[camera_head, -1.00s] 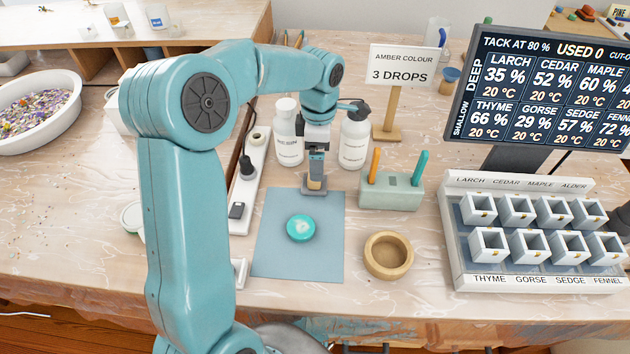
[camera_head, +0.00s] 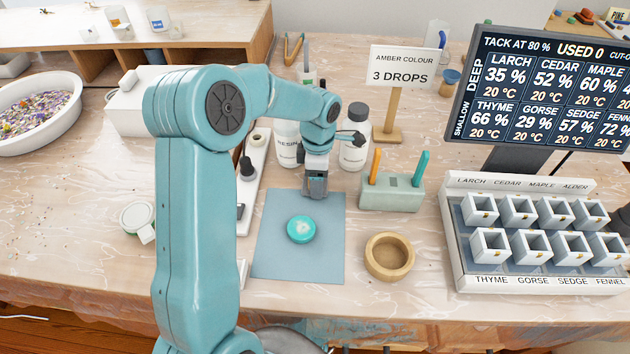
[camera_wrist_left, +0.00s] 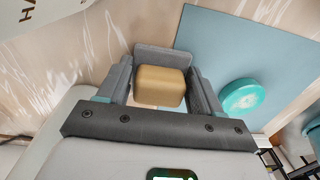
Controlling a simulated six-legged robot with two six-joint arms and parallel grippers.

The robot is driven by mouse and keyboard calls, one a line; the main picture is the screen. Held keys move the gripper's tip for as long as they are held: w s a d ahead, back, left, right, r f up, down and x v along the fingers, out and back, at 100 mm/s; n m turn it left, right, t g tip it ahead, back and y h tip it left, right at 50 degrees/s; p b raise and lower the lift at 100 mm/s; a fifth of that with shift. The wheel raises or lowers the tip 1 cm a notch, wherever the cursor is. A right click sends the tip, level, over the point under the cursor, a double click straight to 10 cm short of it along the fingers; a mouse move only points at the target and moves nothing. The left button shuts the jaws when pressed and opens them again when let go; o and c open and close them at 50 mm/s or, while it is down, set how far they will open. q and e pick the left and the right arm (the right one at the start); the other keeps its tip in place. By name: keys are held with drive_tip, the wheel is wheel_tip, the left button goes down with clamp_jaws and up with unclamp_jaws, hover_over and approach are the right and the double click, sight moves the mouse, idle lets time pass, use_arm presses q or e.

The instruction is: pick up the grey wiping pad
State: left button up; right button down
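The grey wiping pad (camera_wrist_left: 166,54) shows in the left wrist view as a grey slab with a tan block-shaped grip on top. My left gripper (camera_wrist_left: 160,82) points down over it, with one finger on each side of the tan block. The fingers look open, with narrow gaps beside the block; firm contact is not visible. In the head view my left gripper (camera_head: 315,190) is low at the back edge of the blue-grey mat (camera_head: 270,255) and hides the pad. My right gripper is not in view.
A turquoise round piece (camera_head: 301,229) lies on the mat. Two bottles, including a white dark-capped one (camera_head: 354,140), stand close behind my gripper. A pale green holder (camera_head: 390,192) with two upright sticks and a wooden bowl (camera_head: 389,257) are to the right.

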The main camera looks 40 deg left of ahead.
use_arm(q)
drive_tip(key=shift+c, duration=1.4)
wheel_tip(320, 180, up, 20)
drive_tip(key=p, duration=0.3)
drive_tip(key=o, duration=0.4)
drive_tip(key=shift+c, duration=1.4)
